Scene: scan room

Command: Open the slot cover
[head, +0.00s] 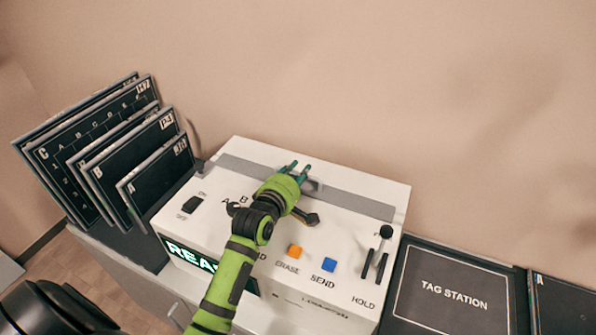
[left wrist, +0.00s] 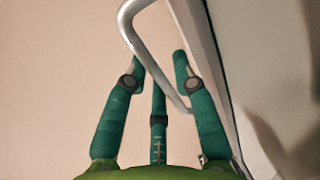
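The slot cover (head: 365,203) is a long grey strip along the back of the white machine's top (head: 335,240). It looks shut, lying level with the top. A pale handle on the cover (head: 316,186) shows just right of my left gripper (head: 296,170). In the left wrist view, the handle is a bent silver bar (left wrist: 150,62) that runs between the teal fingers of my left gripper (left wrist: 158,75). The fingers are apart and not closed on the bar; whether one touches it I cannot tell. My right gripper is not in view.
The machine's top has a black switch (head: 191,205), an orange button (head: 294,251), a blue button (head: 329,265) and a black lever (head: 386,232). Dark panels (head: 100,150) stand in a rack at left. A dark "TAG STATION" plate (head: 450,290) lies at right. A wall rises behind.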

